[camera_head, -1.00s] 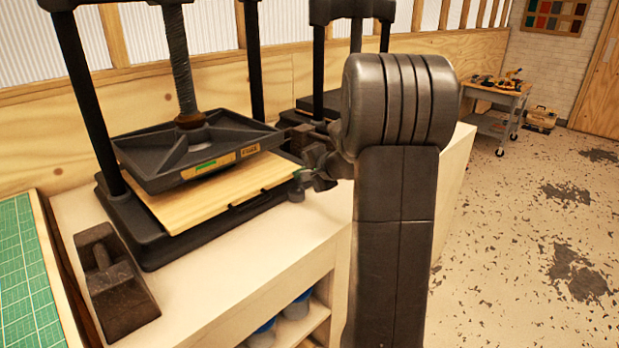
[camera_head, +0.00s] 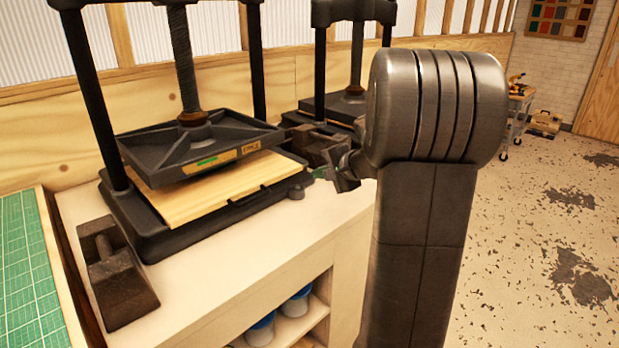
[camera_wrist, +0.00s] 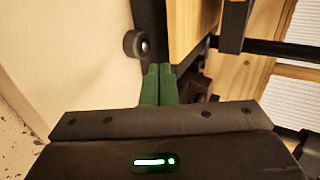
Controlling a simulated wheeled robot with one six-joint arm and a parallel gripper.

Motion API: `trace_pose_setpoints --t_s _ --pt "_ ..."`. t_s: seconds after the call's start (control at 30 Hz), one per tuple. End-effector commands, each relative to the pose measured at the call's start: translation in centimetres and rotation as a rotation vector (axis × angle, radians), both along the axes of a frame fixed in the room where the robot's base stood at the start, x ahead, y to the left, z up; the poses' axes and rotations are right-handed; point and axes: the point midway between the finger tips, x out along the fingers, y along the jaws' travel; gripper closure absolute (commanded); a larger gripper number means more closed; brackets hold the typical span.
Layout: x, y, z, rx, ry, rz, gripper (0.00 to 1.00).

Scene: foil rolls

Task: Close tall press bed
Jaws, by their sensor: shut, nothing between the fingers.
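The nearer black press (camera_head: 150,240) stands on the pale bench, with two posts, a screw and a raised platen (camera_head: 200,147). Its light wooden bed (camera_head: 215,195) with a dark front handle (camera_head: 248,197) lies under the platen, with a gap between them. A small dark knob (camera_head: 296,192) sits at the press's front right corner; it also shows in the wrist view (camera_wrist: 137,43). My gripper (camera_head: 320,173) is just right of that corner, its green fingers (camera_wrist: 160,68) together and empty. In the wrist view the bed's wood (camera_wrist: 187,25) is beyond the fingertips. Contact cannot be told.
A second black press (camera_head: 345,105) stands behind, to the right. A dark metal block (camera_head: 115,275) and a green cutting mat (camera_head: 25,270) lie at left. Blue-and-white containers (camera_head: 262,330) sit on the shelf below. Open floor (camera_head: 545,220) is on the right.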

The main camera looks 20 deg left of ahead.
Motion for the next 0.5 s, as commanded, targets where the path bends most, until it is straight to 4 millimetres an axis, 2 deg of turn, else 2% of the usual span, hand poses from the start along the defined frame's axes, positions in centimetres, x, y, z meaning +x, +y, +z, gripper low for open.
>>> trace_pose_setpoints --t_s 0.13,0.33,0.43,0.5 --pt "-1.0 -2.5 1.5 0.001 0.0 -0.004 1.0" --pt "-1.8 -4.3 2.6 0.001 0.003 -0.002 1.0" --pt "-2.5 -4.7 1.9 0.031 0.082 -0.016 1.0" --pt "-3.6 -4.9 0.6 0.093 0.227 -0.048 1.0"
